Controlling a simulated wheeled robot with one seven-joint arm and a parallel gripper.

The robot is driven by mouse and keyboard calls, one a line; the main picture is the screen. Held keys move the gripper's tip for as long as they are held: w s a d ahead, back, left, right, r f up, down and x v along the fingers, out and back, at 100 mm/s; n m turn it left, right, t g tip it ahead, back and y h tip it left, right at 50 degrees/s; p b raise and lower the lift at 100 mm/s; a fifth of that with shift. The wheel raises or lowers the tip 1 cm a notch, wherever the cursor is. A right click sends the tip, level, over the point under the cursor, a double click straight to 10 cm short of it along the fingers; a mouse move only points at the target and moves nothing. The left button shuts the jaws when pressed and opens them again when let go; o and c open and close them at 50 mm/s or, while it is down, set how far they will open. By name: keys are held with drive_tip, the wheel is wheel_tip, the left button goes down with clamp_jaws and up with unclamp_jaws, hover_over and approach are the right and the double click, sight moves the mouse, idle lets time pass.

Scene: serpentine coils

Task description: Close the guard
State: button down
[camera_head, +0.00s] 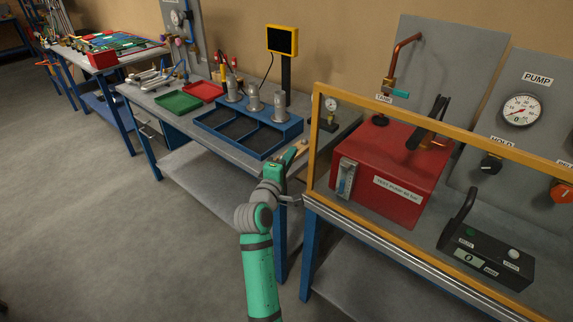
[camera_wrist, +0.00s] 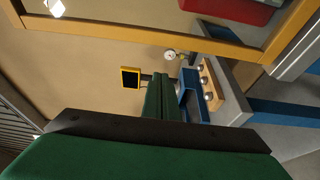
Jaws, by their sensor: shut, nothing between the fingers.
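The guard (camera_head: 463,141) is a yellow frame along the front of the right bench, around a clear or empty middle. Its upper rail crosses in front of the red tank, and its lower rail runs near the bench's front edge. The frame also crosses the top of the wrist view (camera_wrist: 145,37). I cannot tell from these views whether it is fully shut. My gripper (camera_head: 296,151) is shut and empty, just left of the guard's left post, apart from it in the picture. Its fingertips are small and partly hard to make out.
Behind the guard are a red tank (camera_head: 385,180), a black control box (camera_head: 485,255) and a pump gauge (camera_head: 521,110). Left of my gripper, a bench holds a blue tray (camera_head: 262,152), metal cylinders, a green bin (camera_head: 178,103) and a yellow-framed screen (camera_head: 283,40). The floor at left is clear.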

drive_tip(key=shift+s+d, duration=0.15)
drive_tip(key=shift+d, duration=1.8)
